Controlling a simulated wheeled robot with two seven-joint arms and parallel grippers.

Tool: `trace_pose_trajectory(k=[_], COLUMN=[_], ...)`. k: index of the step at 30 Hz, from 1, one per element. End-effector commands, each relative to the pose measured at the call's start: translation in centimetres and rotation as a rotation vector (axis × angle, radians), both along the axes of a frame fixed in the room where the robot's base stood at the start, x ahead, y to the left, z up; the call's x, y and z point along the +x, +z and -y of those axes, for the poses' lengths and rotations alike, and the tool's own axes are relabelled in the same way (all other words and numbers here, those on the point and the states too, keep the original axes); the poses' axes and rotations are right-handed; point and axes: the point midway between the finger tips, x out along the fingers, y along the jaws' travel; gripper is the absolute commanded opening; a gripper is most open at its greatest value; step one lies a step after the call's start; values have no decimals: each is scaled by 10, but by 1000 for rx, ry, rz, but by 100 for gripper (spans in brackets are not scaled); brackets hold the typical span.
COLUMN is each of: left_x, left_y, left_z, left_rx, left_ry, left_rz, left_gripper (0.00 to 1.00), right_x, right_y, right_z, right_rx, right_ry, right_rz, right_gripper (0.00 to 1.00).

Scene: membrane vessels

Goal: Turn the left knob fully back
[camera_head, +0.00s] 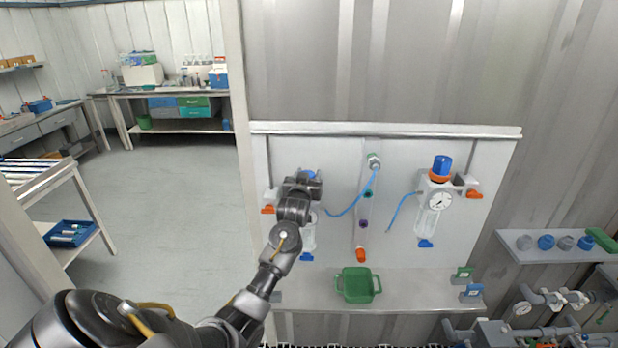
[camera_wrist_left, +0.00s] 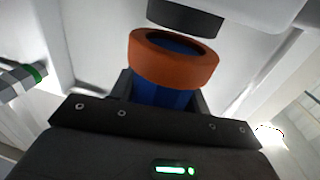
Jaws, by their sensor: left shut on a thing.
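The left knob (camera_head: 309,173) is blue and sits at the top of the left vessel (camera_head: 309,236) on the wall panel. The arm hides most of it. In the left wrist view the blue knob (camera_wrist_left: 163,93) lies between the two dark fingers, with an orange ring (camera_wrist_left: 172,62) around it beyond the fingertips. My left gripper (camera_head: 306,181) is shut on the knob; its fingers also show in the left wrist view (camera_wrist_left: 160,100). The right knob (camera_head: 442,165), blue above an orange ring, tops the right vessel (camera_head: 434,208) with a round gauge. My right gripper is out of view.
Blue tubes run beside a central column with a fitting (camera_head: 374,161). A green bin (camera_head: 357,285) stands on the ledge below the panel (camera_head: 330,145). Small orange handles (camera_head: 474,195) stick out at the sides. Open floor (camera_head: 180,185) lies left.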

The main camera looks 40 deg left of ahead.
Motion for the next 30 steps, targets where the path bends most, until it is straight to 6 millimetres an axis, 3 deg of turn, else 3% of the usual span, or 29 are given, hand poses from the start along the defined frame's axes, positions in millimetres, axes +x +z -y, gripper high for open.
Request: trace_pose_trajectory(k=[10, 16, 20, 30], left_x=[-1, -3, -4, -10], left_y=[-1, -3, -6, -9], left_z=[-1, -3, -4, -7], left_rx=[-3, -3, -3, -1], left_ry=[322, 513, 637, 903], left_rz=[0, 1, 2, 2], left_gripper=[24, 24, 24, 24], right_x=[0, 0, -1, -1], right_y=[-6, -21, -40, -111], right_z=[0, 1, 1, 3], right_rx=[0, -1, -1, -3], right_ry=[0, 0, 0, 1], right_rz=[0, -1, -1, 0], right_gripper=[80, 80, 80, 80])
